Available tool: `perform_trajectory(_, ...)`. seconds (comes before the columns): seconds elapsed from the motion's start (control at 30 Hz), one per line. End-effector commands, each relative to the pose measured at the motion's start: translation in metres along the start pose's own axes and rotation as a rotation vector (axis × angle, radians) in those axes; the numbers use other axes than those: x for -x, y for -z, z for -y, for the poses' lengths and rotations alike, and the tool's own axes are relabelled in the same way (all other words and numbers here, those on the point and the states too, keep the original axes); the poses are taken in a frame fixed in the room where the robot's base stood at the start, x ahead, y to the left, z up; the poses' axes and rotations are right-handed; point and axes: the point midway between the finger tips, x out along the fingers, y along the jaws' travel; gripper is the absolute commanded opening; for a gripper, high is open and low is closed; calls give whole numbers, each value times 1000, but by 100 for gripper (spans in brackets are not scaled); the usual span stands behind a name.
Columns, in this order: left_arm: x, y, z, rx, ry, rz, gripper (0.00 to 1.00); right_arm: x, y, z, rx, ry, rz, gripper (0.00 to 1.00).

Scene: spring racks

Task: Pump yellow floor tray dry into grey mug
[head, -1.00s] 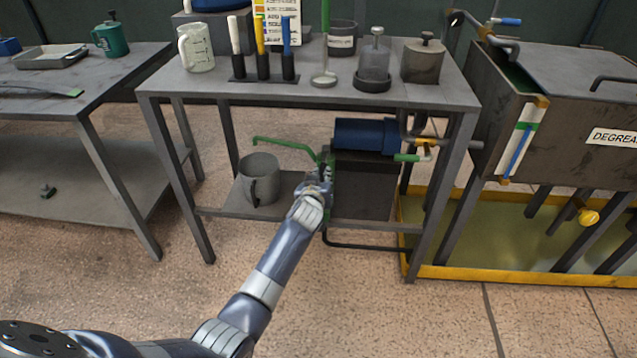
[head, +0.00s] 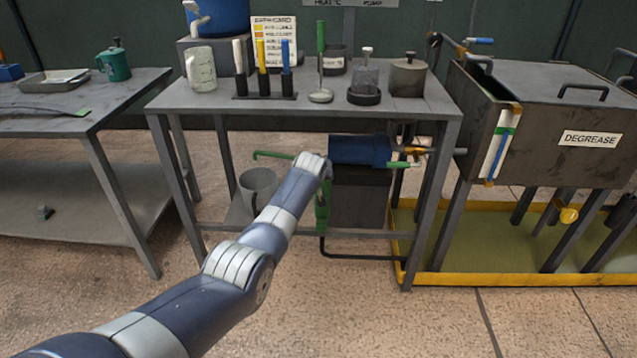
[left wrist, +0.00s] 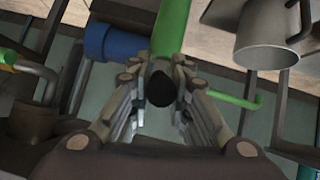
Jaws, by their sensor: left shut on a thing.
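The yellow floor tray (head: 500,279) lies under the degrease tank, with a greenish surface inside its rim; its liquid depth cannot be told. The grey mug (head: 258,182) stands upright on the lower shelf, partly behind my left arm; it also shows in the left wrist view (left wrist: 268,42). A green pump (head: 322,212) stands right of the mug, its green spout (head: 270,155) reaching left with the tip above the mug. My left gripper (left wrist: 160,78) is shut on the dark-ended pump handle (left wrist: 161,90); the head view mostly hides this grip. My right gripper is not in view.
A blue cylinder (head: 360,150) sits right of the pump under the bench top. A black hose (head: 360,257) runs low from the pump toward the tray. The bench top (head: 310,110) and its legs frame the reach. The front floor is clear.

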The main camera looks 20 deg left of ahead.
Motion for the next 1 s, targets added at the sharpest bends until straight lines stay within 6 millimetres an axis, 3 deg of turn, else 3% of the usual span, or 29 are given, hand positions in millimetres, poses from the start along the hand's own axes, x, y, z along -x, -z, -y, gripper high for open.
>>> perform_trajectory(0.1, 1, 8, -2, 3, 3, 18, 0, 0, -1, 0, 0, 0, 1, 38)
perform_trajectory(0.73, 1, 12, -3, 4, 7, 40, 0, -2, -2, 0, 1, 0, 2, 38)
perform_trajectory(0.77, 1, 12, -3, 4, 7, 40, 20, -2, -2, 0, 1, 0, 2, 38)
perform_trajectory(0.83, 1, 12, -3, 4, 7, 40, 36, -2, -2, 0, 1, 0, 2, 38)
perform_trajectory(1.0, 0, 10, -3, 4, 8, 43, 38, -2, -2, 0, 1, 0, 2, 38)
